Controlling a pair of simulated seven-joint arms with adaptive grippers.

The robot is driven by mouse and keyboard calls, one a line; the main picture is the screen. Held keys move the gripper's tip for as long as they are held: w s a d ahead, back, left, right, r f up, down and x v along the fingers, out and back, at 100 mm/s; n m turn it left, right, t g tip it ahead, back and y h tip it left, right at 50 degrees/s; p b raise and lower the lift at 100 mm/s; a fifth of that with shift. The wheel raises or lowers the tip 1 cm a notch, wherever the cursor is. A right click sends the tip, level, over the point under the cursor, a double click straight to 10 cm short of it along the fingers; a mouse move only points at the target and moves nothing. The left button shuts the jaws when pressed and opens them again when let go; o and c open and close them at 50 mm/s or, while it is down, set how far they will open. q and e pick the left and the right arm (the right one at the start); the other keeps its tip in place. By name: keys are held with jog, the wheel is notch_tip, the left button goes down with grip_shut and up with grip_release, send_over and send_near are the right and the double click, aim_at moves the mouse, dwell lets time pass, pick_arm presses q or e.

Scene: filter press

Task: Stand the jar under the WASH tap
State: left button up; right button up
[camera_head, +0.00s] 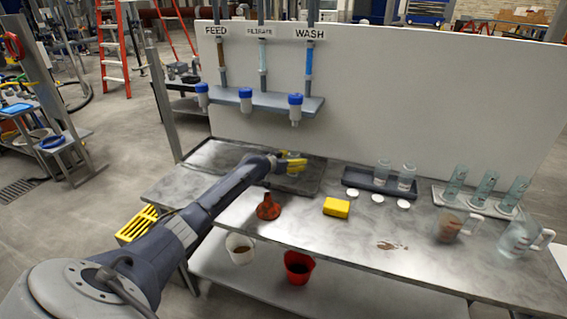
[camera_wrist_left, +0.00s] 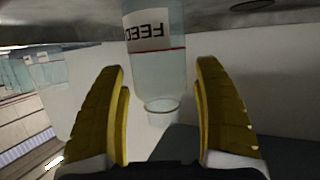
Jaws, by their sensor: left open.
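A clear jar (camera_wrist_left: 158,75) with a white FEED label and a red line shows upside down in the left wrist view, between the lines of the two yellow fingers. There are gaps on both sides of its neck, so the fingers do not grip it. My left gripper (camera_head: 292,163) is open, low over the back of the bench, below the WASH tap (camera_head: 295,108). I cannot make out this jar beside the gripper in the head view. Two clear jars (camera_head: 383,172) (camera_head: 406,176) stand in a dark tray (camera_head: 369,187) to the right. My right gripper is not in view.
The tap shelf (camera_head: 262,102) hangs above my gripper, with FEED and FILTRATE taps further left.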

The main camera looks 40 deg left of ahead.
pick_arm(q)
jog(key=v, duration=1.1)
jog(key=shift+s, duration=0.25)
jog(key=shift+r, duration=0.1)
